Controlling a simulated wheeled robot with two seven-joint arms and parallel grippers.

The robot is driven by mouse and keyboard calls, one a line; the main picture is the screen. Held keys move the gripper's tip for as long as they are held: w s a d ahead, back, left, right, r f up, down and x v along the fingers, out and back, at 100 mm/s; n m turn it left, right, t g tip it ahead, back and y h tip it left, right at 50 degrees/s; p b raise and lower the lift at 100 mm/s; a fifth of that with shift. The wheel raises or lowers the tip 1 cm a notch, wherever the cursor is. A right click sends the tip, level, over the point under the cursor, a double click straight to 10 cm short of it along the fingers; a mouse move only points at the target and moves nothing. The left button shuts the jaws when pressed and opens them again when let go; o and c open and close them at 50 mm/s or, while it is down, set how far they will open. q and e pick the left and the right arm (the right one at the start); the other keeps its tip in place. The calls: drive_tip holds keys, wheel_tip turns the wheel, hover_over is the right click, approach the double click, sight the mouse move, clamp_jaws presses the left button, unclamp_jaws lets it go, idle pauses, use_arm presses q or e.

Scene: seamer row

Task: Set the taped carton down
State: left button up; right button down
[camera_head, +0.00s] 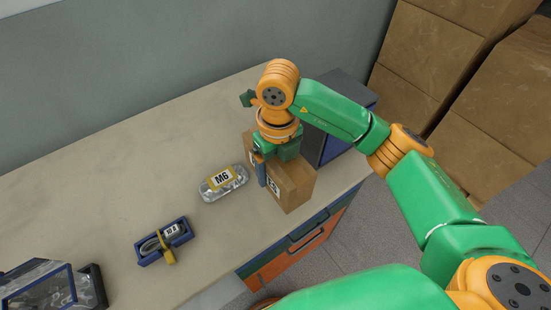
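The brown carton (295,186) is at the right part of the bench, close to its front edge, with a white label on its left face, partly covered. My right gripper (268,172) comes down over it from above. One blue finger lies against the labelled face; the other finger is hidden behind the carton. The carton looks upright and held between the fingers. Whether its underside touches the bench top cannot be told from this view. My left gripper is not in view.
On the bench (110,165), a clear pack marked M6 (222,183) lies just left of the carton. A blue tray (163,241) with a labelled part and a clear-fronted bin (45,288) are farther left. A dark blue-sided box (338,145) stands close behind the carton. Large cartons (490,130) are stacked at right.

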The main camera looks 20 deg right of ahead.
drive_tip(key=w+d+f, duration=0.1)
drive_tip(key=f, duration=0.1)
drive_tip(key=w+d+f, duration=0.1)
drive_tip(key=f, duration=0.1)
drive_tip(key=w+d+f+p, duration=0.1)
drive_tip(key=w+f, duration=0.1)
drive_tip(key=shift+d, duration=0.35)
wheel_tip(320, 180, down, 3)
drive_tip(key=shift+r, duration=0.1)
drive_tip(key=shift+w+f, duration=0.1)
drive_tip(key=shift+f, duration=0.3)
drive_tip(key=shift+c, duration=0.3)
unclamp_jaws()
drive_tip(key=shift+o, duration=0.3)
drive_tip(key=shift+r, duration=0.1)
drive_tip(key=shift+r, duration=0.3)
wheel_tip(320, 180, up, 12)
drive_tip(key=b, duration=0.1)
drive_tip(key=shift+f+b, duration=0.2)
drive_tip(key=shift+b, duration=0.1)
